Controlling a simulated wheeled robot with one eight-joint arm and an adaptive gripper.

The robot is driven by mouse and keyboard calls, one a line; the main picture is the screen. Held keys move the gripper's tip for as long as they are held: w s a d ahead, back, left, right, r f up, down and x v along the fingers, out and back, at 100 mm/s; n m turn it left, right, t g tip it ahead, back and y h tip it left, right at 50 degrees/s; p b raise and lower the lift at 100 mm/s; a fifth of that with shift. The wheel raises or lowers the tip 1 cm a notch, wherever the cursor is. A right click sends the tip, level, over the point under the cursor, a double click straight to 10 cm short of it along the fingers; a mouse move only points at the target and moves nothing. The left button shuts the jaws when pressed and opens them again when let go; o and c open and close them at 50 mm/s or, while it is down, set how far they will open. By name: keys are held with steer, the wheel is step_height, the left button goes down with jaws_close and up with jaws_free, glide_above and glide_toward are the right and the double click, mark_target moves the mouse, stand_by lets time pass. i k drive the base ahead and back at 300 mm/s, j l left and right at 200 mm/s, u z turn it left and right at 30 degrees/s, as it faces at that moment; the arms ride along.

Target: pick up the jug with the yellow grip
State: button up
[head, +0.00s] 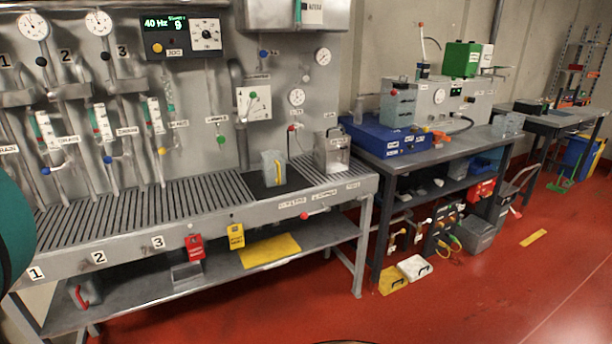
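The jug with the yellow grip (268,169) is a grey, upright vessel in the head view. It stands on a black mat (253,188) at the right part of the slatted bench top. Its yellow grip (278,172) shows on its front right side. My gripper is not in view, so its place relative to the jug cannot be told.
A metal box (332,152) stands close right of the jug. A jug with a red grip (78,294) is on the lower shelf. The slatted bench top (130,222) left of the mat is clear. Red floor (300,315) lies open in front.

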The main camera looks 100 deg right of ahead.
mark_target(273, 163)
steer(key=z, duration=3.45)
